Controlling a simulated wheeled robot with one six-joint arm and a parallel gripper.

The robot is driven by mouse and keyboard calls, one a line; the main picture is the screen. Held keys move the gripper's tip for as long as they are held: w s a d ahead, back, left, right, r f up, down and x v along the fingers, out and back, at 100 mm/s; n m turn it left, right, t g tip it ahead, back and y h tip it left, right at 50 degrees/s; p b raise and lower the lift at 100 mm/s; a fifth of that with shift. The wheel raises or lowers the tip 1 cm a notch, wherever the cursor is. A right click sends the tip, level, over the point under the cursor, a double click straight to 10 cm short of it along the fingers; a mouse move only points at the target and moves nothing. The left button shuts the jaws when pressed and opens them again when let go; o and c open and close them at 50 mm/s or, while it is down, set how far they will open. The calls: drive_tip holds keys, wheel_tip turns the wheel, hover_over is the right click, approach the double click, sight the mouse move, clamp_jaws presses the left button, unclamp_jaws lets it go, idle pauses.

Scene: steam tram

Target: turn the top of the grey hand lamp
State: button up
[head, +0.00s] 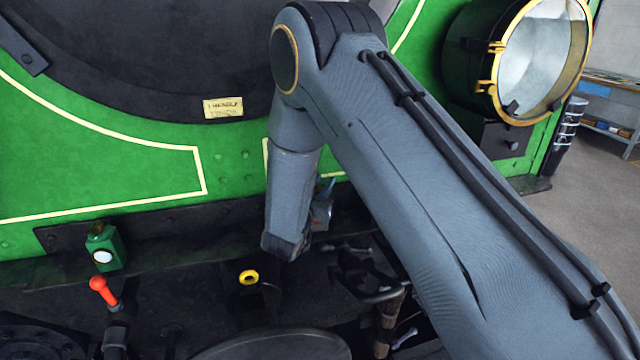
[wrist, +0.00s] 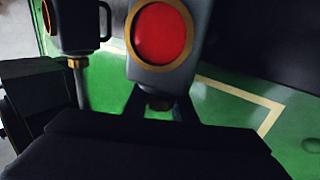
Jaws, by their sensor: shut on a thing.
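In the wrist view, a grey hand lamp (wrist: 185,60) with a red lens in a brass ring stands close in front of my gripper (wrist: 160,104). The two dark fingers are shut on the lamp's near end, around a small brass part between them. The exact contact is dark and partly hidden by the fingers. In the head view, my arm hides my gripper and most of that area. A small grey piece shows just right of my wrist, but I cannot tell what it belongs to.
In the wrist view, a second dark lamp (wrist: 82,25) with a handle is at upper left. A large brass-rimmed headlamp (head: 535,60) is at upper right.

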drive_tip(key=shift+d+m+g+h+b, duration=0.15)
drive_tip(key=shift+m+g+h+b, duration=0.2)
drive_tip(key=shift+m+h, duration=0.25)
drive_tip(key=shift+s+d+m+g+h+b, duration=0.2)
drive_tip(key=shift+m+g+h+b, duration=0.25)
drive_tip(key=shift+h, duration=0.45)
idle(0.3)
drive_tip(key=o, duration=1.1)
drive_tip(key=shift+b+v, duration=1.05)
drive_tip(key=shift+v, duration=2.85)
drive_tip(key=shift+r, duration=0.1)
